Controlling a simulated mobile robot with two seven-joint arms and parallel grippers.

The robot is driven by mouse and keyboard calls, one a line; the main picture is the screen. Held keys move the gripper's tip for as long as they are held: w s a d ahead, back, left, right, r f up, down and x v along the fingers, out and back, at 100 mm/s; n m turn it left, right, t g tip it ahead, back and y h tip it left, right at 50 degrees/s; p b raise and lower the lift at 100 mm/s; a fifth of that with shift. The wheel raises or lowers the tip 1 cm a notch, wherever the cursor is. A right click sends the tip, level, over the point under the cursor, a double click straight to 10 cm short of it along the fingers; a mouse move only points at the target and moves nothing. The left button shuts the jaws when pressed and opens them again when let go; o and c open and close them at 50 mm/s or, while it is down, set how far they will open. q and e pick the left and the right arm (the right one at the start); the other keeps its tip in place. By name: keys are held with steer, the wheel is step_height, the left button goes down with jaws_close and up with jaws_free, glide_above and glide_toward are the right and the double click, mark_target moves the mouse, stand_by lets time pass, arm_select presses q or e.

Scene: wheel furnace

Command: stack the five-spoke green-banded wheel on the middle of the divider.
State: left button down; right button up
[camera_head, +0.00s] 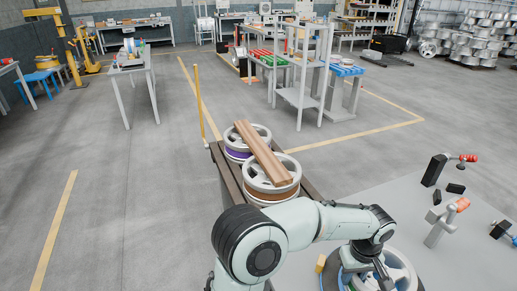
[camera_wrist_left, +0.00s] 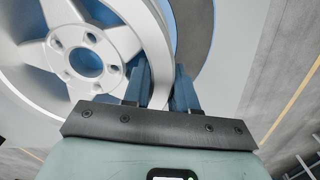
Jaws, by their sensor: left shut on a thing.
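My left gripper (camera_head: 374,272) is at the bottom right of the head view, shut on the rim of a pale spoked wheel (camera_head: 400,272). In the left wrist view, the blue fingers of the gripper (camera_wrist_left: 160,82) close on the rim of this wheel (camera_wrist_left: 55,55), whose hub has several bolt holes. Its band colour is not clear, and part of it is out of frame. The divider, a wooden plank (camera_head: 262,150), lies across the tops of a purple-banded wheel (camera_head: 238,153) and a brown-banded wheel (camera_head: 268,194). My right gripper is not in view.
The two wheels stand on a dark narrow bench (camera_head: 224,174) left of my arm. A yellow post (camera_head: 199,103) rises at its far left. A grey surface (camera_head: 440,205) at right carries dark blocks and tools. A grey shelf rack (camera_head: 303,90) stands beyond; the floor at left is clear.

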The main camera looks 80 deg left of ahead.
arm_select(q)
steer(key=shift+r+p, duration=2.4)
steer(key=shift+r, duration=1.05)
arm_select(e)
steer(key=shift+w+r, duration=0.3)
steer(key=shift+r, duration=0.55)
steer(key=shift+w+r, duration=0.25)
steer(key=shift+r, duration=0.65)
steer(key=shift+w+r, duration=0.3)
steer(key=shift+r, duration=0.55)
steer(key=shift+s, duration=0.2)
